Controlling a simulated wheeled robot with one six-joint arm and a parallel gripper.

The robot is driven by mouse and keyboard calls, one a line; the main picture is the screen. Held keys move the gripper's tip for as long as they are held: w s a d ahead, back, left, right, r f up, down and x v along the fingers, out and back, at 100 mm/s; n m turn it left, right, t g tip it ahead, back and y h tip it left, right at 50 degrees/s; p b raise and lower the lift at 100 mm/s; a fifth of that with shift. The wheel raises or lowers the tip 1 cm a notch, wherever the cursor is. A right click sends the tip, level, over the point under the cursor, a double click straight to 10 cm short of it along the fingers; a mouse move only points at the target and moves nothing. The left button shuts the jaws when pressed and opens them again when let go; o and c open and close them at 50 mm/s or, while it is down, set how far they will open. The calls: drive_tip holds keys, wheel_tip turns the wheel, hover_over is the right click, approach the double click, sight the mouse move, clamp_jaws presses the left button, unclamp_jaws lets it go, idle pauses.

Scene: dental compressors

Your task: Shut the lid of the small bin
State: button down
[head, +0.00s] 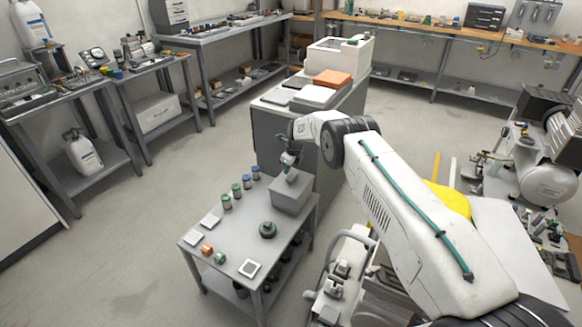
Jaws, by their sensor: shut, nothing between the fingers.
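The small bin (291,197) is a grey box at the back right corner of the grey table. Its top looks flat and roughly level, but the picture is too small to tell whether the lid is fully down. My gripper (289,175) is shut and empty, pointing down at the top of the bin. Its fingertips are at or just above the bin's top; I cannot tell whether they touch. The gripper and wrist hide part of the bin's back edge.
The table (232,240) carries several small jars (237,191) along its back left, a dark green round object (267,230), small coloured blocks (206,250) and flat white squares (249,268). A grey cabinet (268,140) stands close behind the bin. Open floor lies left of the table.

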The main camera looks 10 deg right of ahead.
drive_tip(key=shift+w+a+f, duration=0.15)
drive_tip(key=shift+w+f, duration=0.05)
drive_tip(key=shift+f, duration=0.2)
drive_tip(key=shift+r, duration=0.1)
idle(0.3)
